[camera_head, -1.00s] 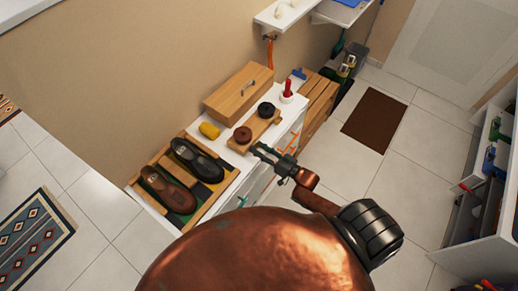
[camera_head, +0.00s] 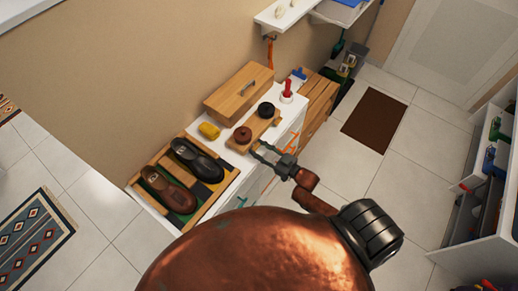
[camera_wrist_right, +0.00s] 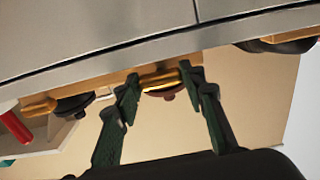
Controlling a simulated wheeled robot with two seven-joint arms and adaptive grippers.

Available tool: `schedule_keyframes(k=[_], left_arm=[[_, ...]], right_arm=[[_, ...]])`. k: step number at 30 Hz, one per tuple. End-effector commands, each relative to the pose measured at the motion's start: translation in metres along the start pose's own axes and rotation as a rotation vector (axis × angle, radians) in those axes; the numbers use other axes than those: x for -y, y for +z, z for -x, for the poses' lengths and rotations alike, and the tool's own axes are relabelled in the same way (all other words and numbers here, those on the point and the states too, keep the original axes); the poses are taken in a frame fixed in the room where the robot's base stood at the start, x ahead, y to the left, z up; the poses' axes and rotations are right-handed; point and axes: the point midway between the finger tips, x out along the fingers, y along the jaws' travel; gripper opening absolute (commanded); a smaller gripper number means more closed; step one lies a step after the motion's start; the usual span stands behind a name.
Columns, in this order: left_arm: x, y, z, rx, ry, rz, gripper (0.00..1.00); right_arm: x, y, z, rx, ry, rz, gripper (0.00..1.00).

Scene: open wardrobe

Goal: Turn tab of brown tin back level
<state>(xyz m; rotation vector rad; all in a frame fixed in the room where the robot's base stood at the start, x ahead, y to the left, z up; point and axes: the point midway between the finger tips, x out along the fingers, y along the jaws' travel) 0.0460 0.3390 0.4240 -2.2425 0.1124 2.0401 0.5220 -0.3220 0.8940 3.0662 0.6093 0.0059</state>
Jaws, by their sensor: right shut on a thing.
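The brown tin (camera_head: 243,134) sits on a small wooden board (camera_head: 255,131) on the white cabinet. A black tin (camera_head: 266,109) sits on the board's far end. My right gripper (camera_head: 257,148) is at the front side of the brown tin. In the right wrist view, which looks upside down, the brown tin's gold side (camera_wrist_right: 160,80) shows between the two dark green fingers of my right gripper (camera_wrist_right: 159,84). The fingers are shut on it. I cannot make out the tab or its angle. My left gripper is not in view.
A shoe tray (camera_head: 215,196) with a black and a brown shoe stands at the left. A yellow sponge (camera_head: 209,130), a wooden box (camera_head: 238,92) and a red-handled item (camera_head: 287,88) stand around the board. The floor to the right is open around a brown mat (camera_head: 374,120).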

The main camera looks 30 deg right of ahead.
Motion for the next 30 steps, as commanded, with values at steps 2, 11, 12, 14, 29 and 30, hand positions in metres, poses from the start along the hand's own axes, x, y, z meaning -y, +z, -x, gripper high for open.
schedule_keyframes(k=[2,11,12,14,29,30], left_arm=[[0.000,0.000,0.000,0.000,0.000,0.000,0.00],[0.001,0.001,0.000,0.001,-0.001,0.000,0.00],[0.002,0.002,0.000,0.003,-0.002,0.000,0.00],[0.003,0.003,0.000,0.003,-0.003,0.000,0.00],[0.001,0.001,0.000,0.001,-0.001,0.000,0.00],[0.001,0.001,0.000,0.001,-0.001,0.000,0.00]], right_arm=[[0.000,-0.001,0.000,0.000,-0.001,0.003,0.39],[0.000,0.000,0.000,0.000,-0.001,0.000,0.45],[0.000,0.000,0.001,0.001,0.000,0.000,0.45],[0.000,0.000,0.003,0.001,0.000,0.000,0.45],[0.000,0.001,0.092,0.003,0.000,0.000,0.45],[0.000,0.001,0.098,0.003,0.000,0.000,0.45]])
